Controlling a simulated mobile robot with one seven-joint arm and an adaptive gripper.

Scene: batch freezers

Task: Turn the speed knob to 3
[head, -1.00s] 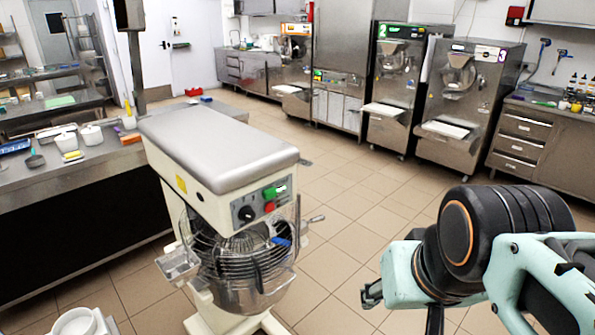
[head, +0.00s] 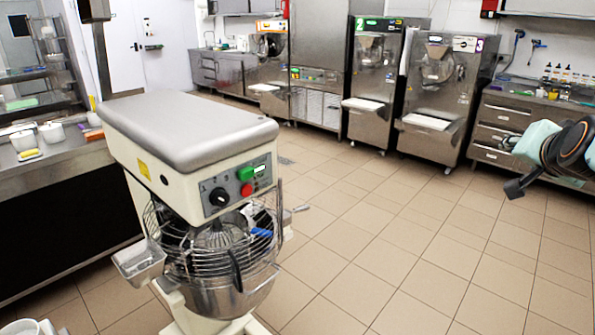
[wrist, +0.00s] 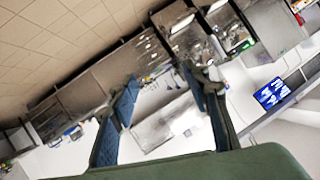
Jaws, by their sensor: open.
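The speed knob (head: 219,197) is a small black dial on the grey control panel (head: 236,184) at the front of the planetary mixer (head: 185,140). A green switch (head: 245,174) and a red button (head: 247,189) sit to its right. The knob's scale is too small to read. My gripper (wrist: 163,80) shows in the wrist view with two dark fingers apart and nothing between them. It is open. In the head view my arm is at the far right edge, well away from the knob. The wrist view does not show the mixer.
A wire guard (head: 200,235) and steel bowl (head: 222,292) are below the panel. A steel counter (head: 55,170) stands left of the mixer. Batch freezers (head: 440,90) line the back wall. The tiled floor (head: 400,230) right of the mixer is clear.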

